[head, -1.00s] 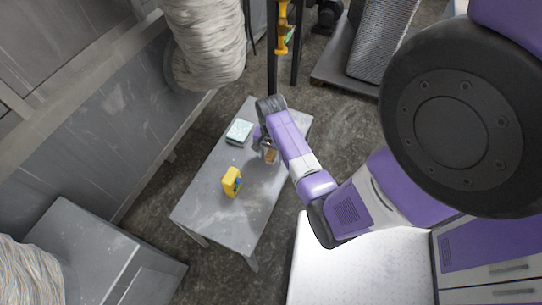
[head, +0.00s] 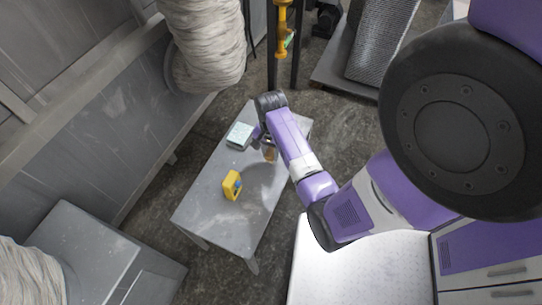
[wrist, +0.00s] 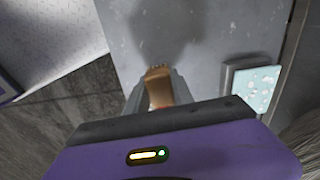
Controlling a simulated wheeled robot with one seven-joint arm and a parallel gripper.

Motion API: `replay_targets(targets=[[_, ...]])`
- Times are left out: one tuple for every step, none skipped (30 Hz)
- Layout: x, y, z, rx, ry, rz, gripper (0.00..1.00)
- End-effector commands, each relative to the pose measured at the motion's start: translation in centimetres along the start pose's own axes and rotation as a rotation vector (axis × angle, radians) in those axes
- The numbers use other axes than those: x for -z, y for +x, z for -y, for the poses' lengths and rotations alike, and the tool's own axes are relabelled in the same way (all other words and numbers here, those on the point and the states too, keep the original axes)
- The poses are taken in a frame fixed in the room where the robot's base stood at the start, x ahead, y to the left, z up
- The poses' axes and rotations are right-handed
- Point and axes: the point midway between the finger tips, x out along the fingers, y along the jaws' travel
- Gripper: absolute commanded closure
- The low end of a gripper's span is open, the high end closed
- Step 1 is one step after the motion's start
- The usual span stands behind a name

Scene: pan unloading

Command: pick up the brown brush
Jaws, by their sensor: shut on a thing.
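The brown brush (wrist: 158,88) shows in the wrist view between the two fingers of my gripper (wrist: 157,95). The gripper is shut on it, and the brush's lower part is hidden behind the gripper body. In the head view the brush (head: 269,154) is a small brown patch below my gripper (head: 266,146), over the right part of the grey table (head: 215,195). A dark shadow lies on the table by the brush in both views.
A light green sponge-like block on a dark base (head: 240,135) lies on the table left of the gripper; it also shows in the wrist view (wrist: 256,88). A yellow object (head: 232,185) stands nearer the table's front.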

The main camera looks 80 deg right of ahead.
Motion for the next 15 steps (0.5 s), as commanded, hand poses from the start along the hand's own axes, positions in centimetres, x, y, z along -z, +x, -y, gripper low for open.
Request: replay_targets(targets=[[0.1,-1.5,0.1,0.003,-0.001,-0.003,1.00],[0.1,-2.2,0.1,0.003,-0.001,-0.003,1.00],[0.1,-3.3,0.1,0.003,-0.001,-0.003,1.00],[0.1,-4.2,0.1,0.004,-0.001,-0.004,1.00],[0.1,-5.0,0.1,0.004,-0.001,-0.004,1.00],[0.1,-6.2,0.1,0.004,-0.001,-0.004,1.00],[0.1,-7.2,0.2,0.004,-0.001,-0.004,1.00],[0.1,-8.0,0.2,0.004,-0.001,-0.004,1.00],[0.1,-9.2,0.2,0.004,-0.001,-0.004,1.00],[0.1,-10.0,0.2,0.005,-0.001,-0.005,1.00],[0.1,-10.8,0.2,0.004,-0.001,-0.003,1.00],[0.1,-11.8,0.1,0.004,-0.001,-0.004,1.00],[0.1,-12.5,0.1,0.004,-0.001,-0.003,1.00],[0.1,-13.2,0.1,0.003,0.000,-0.003,1.00],[0.1,-14.0,0.1,0.004,0.000,-0.003,1.00]])
